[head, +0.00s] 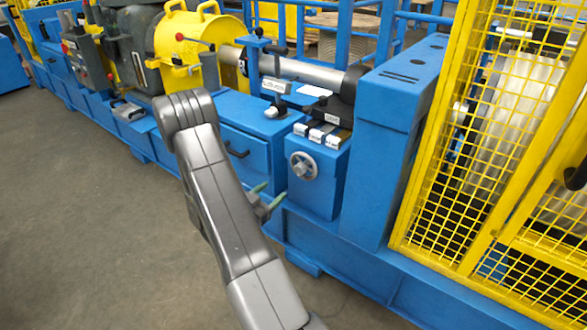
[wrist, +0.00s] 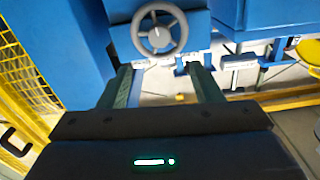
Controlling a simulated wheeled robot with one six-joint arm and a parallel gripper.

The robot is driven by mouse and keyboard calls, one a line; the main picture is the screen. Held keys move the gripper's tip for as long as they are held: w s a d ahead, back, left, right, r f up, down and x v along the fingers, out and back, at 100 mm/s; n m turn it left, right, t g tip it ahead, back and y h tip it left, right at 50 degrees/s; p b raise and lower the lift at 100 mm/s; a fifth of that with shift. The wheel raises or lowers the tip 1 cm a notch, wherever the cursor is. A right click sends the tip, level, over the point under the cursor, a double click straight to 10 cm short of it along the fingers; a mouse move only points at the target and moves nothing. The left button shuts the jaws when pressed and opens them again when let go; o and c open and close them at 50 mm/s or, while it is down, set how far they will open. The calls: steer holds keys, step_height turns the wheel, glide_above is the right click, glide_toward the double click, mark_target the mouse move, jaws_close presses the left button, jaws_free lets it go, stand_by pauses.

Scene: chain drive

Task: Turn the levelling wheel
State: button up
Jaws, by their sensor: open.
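The levelling wheel (head: 303,165) is a small grey spoked handwheel on the front of a blue box (head: 325,190) below the machine's shaft.
A blue drawer front with a black handle (head: 237,152) is left of the box. A tall blue post (head: 388,150) and a yellow mesh guard (head: 480,150) stand to the right. White-labelled levers (head: 322,133) sit above the wheel. The grey floor (head: 90,210) at the left is clear.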

mark_target(298, 171)
steer(key=b+x, duration=0.1)
steer(key=x, duration=1.2)
steer(key=shift+w+d, duration=0.1)
steer(key=shift+d, duration=0.05)
steer(key=c, duration=1)
